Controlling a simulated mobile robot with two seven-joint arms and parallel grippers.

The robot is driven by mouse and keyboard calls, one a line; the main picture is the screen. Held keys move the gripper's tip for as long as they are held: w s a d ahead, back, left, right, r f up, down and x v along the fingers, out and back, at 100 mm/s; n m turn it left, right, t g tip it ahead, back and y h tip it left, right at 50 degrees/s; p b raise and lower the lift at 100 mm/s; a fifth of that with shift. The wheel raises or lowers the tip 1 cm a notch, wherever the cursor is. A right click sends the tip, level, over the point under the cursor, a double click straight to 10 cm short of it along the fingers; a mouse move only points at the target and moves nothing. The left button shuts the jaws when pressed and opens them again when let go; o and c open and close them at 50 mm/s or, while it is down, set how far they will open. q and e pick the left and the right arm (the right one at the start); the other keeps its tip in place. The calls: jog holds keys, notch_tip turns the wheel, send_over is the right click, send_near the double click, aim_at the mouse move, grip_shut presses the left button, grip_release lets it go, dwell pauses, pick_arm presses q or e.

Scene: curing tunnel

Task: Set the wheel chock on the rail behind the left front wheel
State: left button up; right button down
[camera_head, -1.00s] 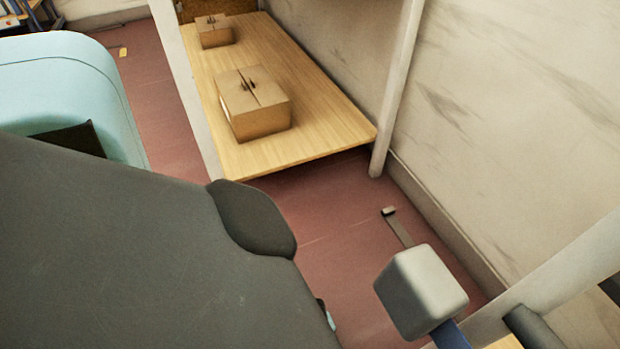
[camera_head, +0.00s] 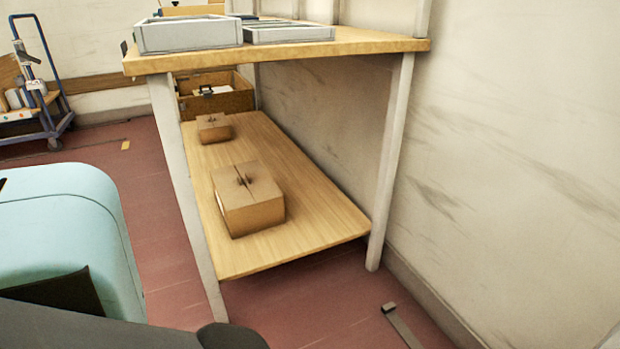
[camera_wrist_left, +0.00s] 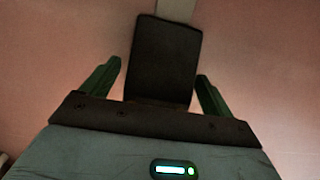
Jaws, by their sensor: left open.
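In the left wrist view my left gripper (camera_wrist_left: 160,72) is open, with a green finger on each side. A dark, block-like shape (camera_wrist_left: 165,55) shows between the fingers. I cannot tell whether it is the wheel chock or whether it touches the fingers. A pale strip (camera_wrist_left: 176,8) runs out of the top of this view beyond the dark shape, over a reddish floor. My right gripper is not in view.
In the head view a wooden table (camera_head: 365,45) with grey trays (camera_head: 190,36) stands against the wall. A flat strip (camera_head: 403,327) lies on the floor at lower right. A blue trolley (camera_head: 45,85) stands far left.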

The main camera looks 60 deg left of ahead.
pick_arm(q)
jog(key=shift+r, duration=0.1)
notch_tip(320, 180, up, 12)
jog(key=p, duration=0.7)
jog(key=shift+p, duration=0.35)
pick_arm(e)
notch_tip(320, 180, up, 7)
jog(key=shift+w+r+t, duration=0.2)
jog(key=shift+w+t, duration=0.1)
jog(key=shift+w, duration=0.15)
pick_arm(q)
jog(key=shift+r, duration=0.1)
